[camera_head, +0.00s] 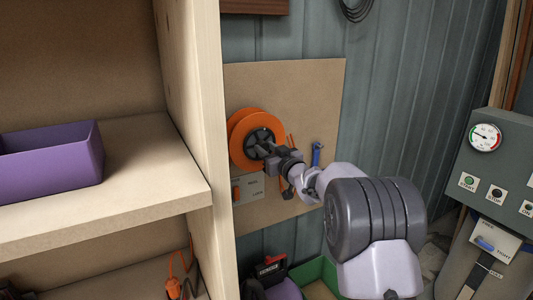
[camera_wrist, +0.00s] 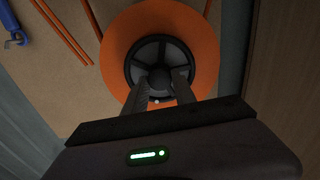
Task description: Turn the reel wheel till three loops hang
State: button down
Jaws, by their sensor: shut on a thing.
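The orange reel wheel (camera_head: 240,135) with a dark spoked centre is mounted on a brown board (camera_head: 315,90). It also shows in the wrist view as an orange disc (camera_wrist: 118,50) around a dark ring with spokes. My gripper (camera_head: 271,152) reaches the wheel's centre from the right. In the wrist view its two fingers (camera_wrist: 159,84) stand either side of the hub and are shut on the wheel's centre part; the exact contact is hard to see. Orange line (camera_wrist: 62,32) runs beside the wheel in strands; whether they form loops, and how many, I cannot tell.
A blue lever (camera_head: 316,153) is on the board right of the wheel. A pale labelled box (camera_head: 248,190) sits below the wheel. A wooden shelf (camera_head: 195,120) with a purple bin (camera_head: 50,165) stands close at left. A gauge panel (camera_head: 505,150) is at right.

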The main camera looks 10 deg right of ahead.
jog(key=shift+f+n+b, duration=0.2)
jog(key=shift+n+b, duration=6.5)
jog(key=shift+n, duration=4.7)
jog(key=shift+a, duration=0.1)
jog(key=c, duration=1)
grip_release()
